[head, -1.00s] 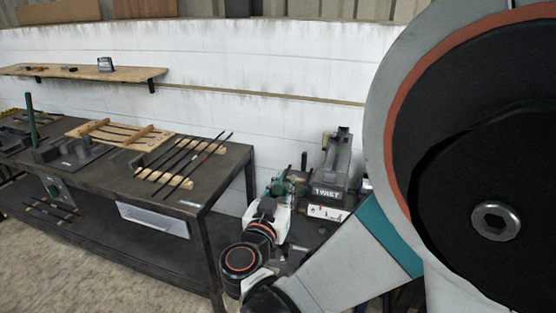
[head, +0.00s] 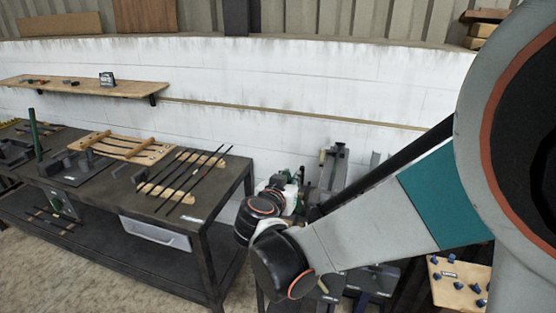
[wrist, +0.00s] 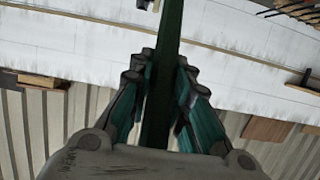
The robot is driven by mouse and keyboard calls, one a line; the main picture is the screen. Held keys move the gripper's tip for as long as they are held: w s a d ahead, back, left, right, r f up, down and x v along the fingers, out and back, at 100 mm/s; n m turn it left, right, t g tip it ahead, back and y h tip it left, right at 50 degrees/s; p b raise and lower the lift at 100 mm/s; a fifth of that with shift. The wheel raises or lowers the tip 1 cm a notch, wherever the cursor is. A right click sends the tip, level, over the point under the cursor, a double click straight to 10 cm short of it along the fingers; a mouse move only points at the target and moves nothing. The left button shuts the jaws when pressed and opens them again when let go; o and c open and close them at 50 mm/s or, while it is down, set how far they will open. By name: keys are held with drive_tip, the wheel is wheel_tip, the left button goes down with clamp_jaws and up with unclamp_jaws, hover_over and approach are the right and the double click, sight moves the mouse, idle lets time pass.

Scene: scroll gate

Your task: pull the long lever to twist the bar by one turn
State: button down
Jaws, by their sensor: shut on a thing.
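A long dark green lever (wrist: 171,22) runs up the middle of the wrist view, between the two fingers of my gripper (wrist: 166,68). The teal-padded fingers are shut on it. In the head view, the grey twist machine (head: 337,165) stands against the white wall, right of the workbench. My arm covers its front and lower parts, so the bar and its twist cannot be made out. My gripper is small and partly hidden behind my wrist in the head view.
A dark workbench (head: 205,218) with several black rods (head: 195,172) on wooden rests stands at the left. A wooden shelf (head: 85,88) is on the wall above it. A board with blue knobs (head: 460,283) is at the lower right. Floor shows in front of the bench.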

drive_tip(key=w+d+r+g+y+p, duration=0.1)
drive_tip(key=w+d+g+p, duration=0.3)
drive_tip(key=w, duration=0.7)
drive_tip(key=w+d+r+g+y+p, duration=0.2)
drive_tip(key=w+d+g+p, duration=0.1)
drive_tip(key=w, duration=0.9)
drive_tip(key=shift+w+d+r+g+p, duration=0.15)
drive_tip(key=shift+d+r+g+p, duration=0.2)
drive_tip(key=shift+d+g, duration=0.65)
drive_tip(key=shift+a, duration=0.25)
drive_tip(key=c, duration=1.5)
unclamp_jaws()
drive_tip(key=shift+w, duration=0.1)
drive_tip(key=v, duration=1.2)
drive_tip(key=shift+w+d+r, duration=0.1)
drive_tip(key=shift+w+d, duration=0.1)
